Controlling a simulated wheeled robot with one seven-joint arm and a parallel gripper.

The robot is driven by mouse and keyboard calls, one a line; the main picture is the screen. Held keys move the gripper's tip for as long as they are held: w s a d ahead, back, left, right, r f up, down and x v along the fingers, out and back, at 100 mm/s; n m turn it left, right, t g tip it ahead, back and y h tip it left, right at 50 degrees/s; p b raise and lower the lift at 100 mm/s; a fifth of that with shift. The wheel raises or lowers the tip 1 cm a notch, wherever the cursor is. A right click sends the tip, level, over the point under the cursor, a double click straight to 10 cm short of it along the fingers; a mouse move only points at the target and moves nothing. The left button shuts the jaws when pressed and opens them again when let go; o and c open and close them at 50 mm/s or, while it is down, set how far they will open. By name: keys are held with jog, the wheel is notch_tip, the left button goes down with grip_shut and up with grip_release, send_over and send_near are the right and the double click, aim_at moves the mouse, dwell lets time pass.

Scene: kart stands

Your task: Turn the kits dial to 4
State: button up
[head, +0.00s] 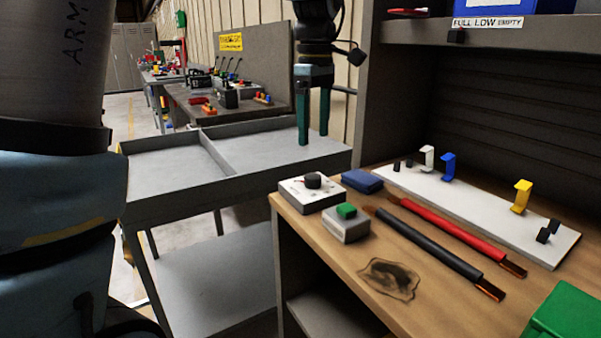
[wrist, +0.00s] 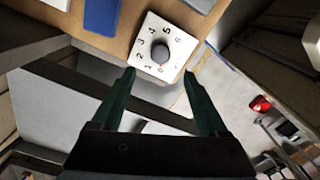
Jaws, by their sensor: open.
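The kits dial is a dark round knob (head: 312,181) on a white-topped box (head: 318,196) at the near left corner of the wooden bench. In the wrist view the knob (wrist: 160,53) sits on a white plate (wrist: 183,46) with numbers around it, 4 among them. I cannot tell which number the knob points at. My gripper (head: 314,142) hangs above the grey cart, behind the dial box in the head view, open and empty. In the wrist view its two green fingers (wrist: 160,75) are spread on either side below the knob, apart from it.
A box with a green button (head: 347,211) and a blue block (head: 362,181) stand close to the dial box. Red (head: 455,236) and black (head: 440,252) cables lie on the bench (head: 330,250). A white board (head: 490,213) with hooks is behind. A grey cart (head: 160,197) stands left.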

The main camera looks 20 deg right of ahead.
aim_at(313, 176)
notch_tip(313, 176, down, 10)
jog(key=shift+r, duration=0.1)
jog(key=shift+c, duration=0.4)
grip_shut()
dwell(0.5)
